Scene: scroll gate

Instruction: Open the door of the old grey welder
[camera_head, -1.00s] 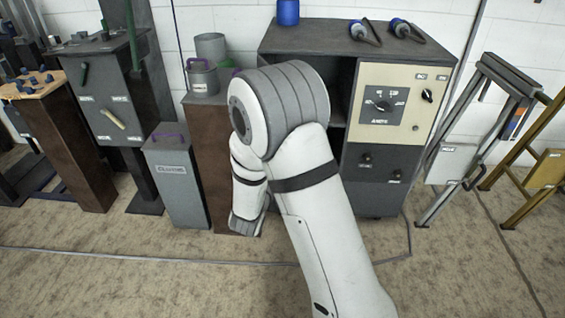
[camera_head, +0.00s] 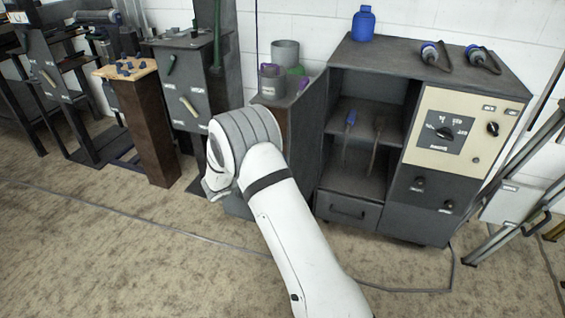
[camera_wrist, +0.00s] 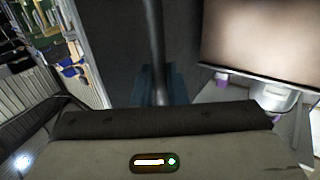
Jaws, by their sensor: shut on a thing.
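The old grey welder (camera_head: 462,210) is a dark grey cabinet with a beige control panel, at right in the head view. Its left compartment stands open, showing a shelf and two rods inside. The door (camera_head: 308,135) appears as a dark grey panel swung out at the compartment's left edge, partly behind my arm. In the wrist view a dark panel (camera_wrist: 115,35), apparently the door, carries a black upright bar handle (camera_wrist: 155,35). My gripper (camera_wrist: 157,85) is shut on this handle with its bluish fingers. My arm hides the gripper in the head view.
A grey pot (camera_head: 286,52) and a purple-handled can (camera_head: 271,82) stand left of the welder. A wooden-topped pedestal (camera_head: 155,140) and a grey cabinet (camera_head: 187,88) are farther left. A blue bottle (camera_head: 363,24) stands on the welder. A cable (camera_head: 200,240) crosses the open floor.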

